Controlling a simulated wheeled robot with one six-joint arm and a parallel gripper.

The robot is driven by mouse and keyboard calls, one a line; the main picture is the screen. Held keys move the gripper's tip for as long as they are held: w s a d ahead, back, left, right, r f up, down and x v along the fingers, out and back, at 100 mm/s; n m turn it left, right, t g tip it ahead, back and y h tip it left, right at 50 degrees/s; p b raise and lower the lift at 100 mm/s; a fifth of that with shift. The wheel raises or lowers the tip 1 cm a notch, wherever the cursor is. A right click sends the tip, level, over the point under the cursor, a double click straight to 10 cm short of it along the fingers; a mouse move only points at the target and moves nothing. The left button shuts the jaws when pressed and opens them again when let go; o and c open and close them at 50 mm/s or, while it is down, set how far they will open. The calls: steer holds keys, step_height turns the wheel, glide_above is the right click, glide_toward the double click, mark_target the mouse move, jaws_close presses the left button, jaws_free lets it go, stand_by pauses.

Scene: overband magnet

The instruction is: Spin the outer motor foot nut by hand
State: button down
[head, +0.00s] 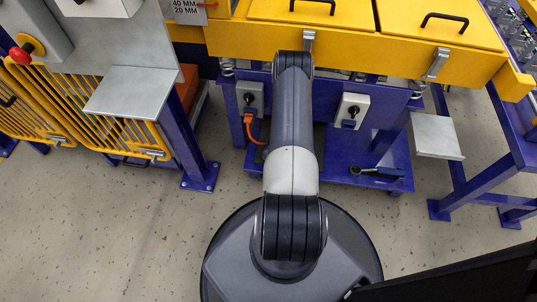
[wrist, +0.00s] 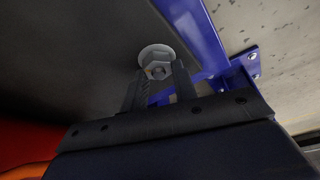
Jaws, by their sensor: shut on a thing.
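In the wrist view a grey hex nut (wrist: 157,72) sits on a round pale washer (wrist: 152,54) against a dark flat surface. A stud end shows in the middle of the nut. My gripper (wrist: 160,78) has its two dark fingers on either side of the nut, shut on it. The finger faces against the nut are partly hidden. In the head view my arm reaches forward to the yellow and blue machine, and the gripper and nut are hidden there.
A blue frame leg with a bolted foot (wrist: 245,70) stands close to the right of my gripper. In the head view, a grey switch box (head: 351,110), a dark-handled tool (head: 377,172) on the blue base plate, and a grey shelf (head: 436,136) are to the right. Floor is clear at left.

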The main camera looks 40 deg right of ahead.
steer(key=shift+w, duration=0.1)
steer(key=n+b, duration=0.1)
steer(key=n, duration=0.1)
steer(key=shift+d+n+y, duration=0.1)
steer(key=shift+n+y, duration=0.3)
steer(key=shift+n+g+y+b, duration=0.3)
steer(key=shift+n+g+b, duration=0.1)
steer(key=shift+n, duration=0.6)
steer(key=shift+f+n+b, duration=0.1)
steer(key=shift+n+b, duration=0.45)
steer(key=shift+n, duration=0.15)
steer(key=shift+n+g+y+b, duration=0.4)
steer(key=shift+n+g+b, duration=0.35)
steer(key=shift+n, duration=0.95)
